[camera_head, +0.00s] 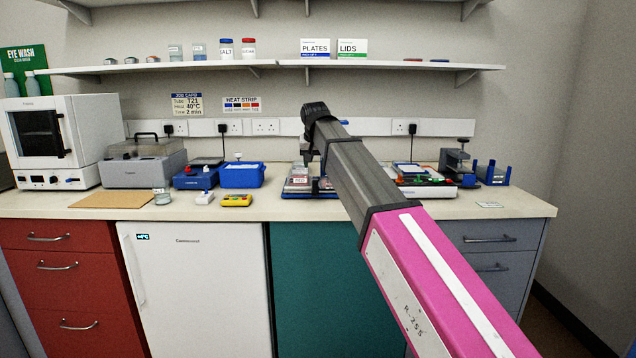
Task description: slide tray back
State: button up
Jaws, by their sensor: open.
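A low blue tray (310,195) sits near the front edge of the bench, with a grey and white unit on it; my arm hides its right part. A second, white tray-like board (436,192) lies to the right, with red, green and dark items on it, partly hidden by my arm. I cannot tell which of the two is the task's tray. My gripper (306,160) hangs below my dark wrist, above and behind the blue tray. It is open and appears to hold nothing; its fingers are small and dark here.
A blue tub (241,175), a blue block (193,177) and a yellow device (236,200) stand to the left. A grey clamp (456,165) and blue rack (493,174) stand at the right. A shelf (270,66) runs above.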

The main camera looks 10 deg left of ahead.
aim_at(315, 180)
jog(key=x, duration=1.1)
jog(key=shift+w+r, duration=0.1)
jog(key=shift+w, duration=0.2)
